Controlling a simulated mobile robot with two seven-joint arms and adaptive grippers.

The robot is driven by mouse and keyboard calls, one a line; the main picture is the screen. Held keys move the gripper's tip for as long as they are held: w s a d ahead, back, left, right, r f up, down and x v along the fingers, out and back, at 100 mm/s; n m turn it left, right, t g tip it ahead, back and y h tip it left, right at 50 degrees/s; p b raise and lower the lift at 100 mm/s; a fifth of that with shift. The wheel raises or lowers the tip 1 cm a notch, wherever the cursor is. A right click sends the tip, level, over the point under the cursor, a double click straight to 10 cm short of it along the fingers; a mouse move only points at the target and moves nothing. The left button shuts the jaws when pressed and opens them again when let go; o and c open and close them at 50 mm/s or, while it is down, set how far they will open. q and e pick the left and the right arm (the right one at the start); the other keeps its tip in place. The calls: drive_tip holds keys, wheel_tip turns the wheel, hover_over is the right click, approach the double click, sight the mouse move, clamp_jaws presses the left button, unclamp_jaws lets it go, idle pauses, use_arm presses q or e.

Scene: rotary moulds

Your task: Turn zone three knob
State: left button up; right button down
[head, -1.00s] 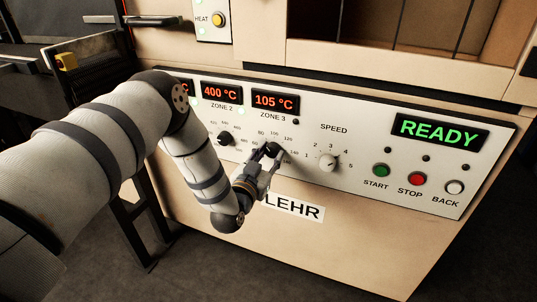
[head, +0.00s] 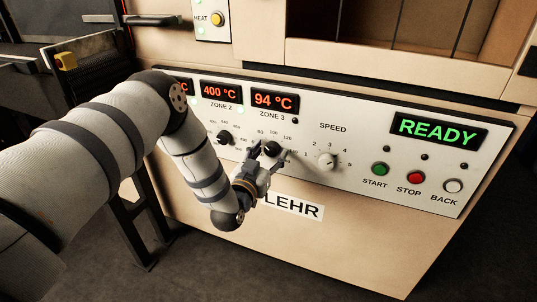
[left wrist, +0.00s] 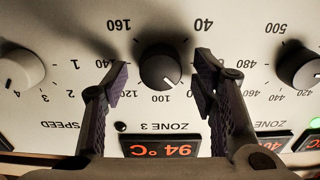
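The zone three knob is a round black dial (head: 272,148) on the white panel, under the ZONE 3 display (head: 274,102), which reads 94 °C in red. In the left wrist view, which is upside down, the knob (left wrist: 160,67) sits between my two fingers, its white mark between 80 and 100. My left gripper (head: 265,156) is at the knob. Its fingers (left wrist: 161,75) are open, one on each side, with a visible gap to the knob on both sides. My right gripper is not in view.
The zone 2 knob (head: 225,138) is close on the left and the speed knob (head: 327,161) on the right. The green start (head: 381,169), red stop (head: 415,177) and white back (head: 453,186) buttons are farther right. A green READY display (head: 438,131) is above them.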

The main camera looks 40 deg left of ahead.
use_arm(q)
drive_tip(key=v, duration=1.2)
drive_tip(key=s+d+f+m+g+h+p, duration=0.1)
drive_tip(key=s+d+f+g+h+p, duration=0.15)
drive_tip(key=s+d+f+g, duration=0.35)
drive_tip(key=s+d+f+m+g+h+p, duration=0.1)
drive_tip(key=s+d+f+g+h+p, duration=0.2)
drive_tip(key=s, duration=0.6)
drive_tip(key=s+d+r+g+y+p, duration=0.1)
drive_tip(key=s+g, duration=1)
drive_tip(key=s, duration=1.5)
drive_tip(key=d+p, duration=0.1)
drive_tip(key=p, duration=0.1)
drive_tip(key=shift+s+d+p, duration=0.3)
drive_tip(key=shift+p, duration=0.05)
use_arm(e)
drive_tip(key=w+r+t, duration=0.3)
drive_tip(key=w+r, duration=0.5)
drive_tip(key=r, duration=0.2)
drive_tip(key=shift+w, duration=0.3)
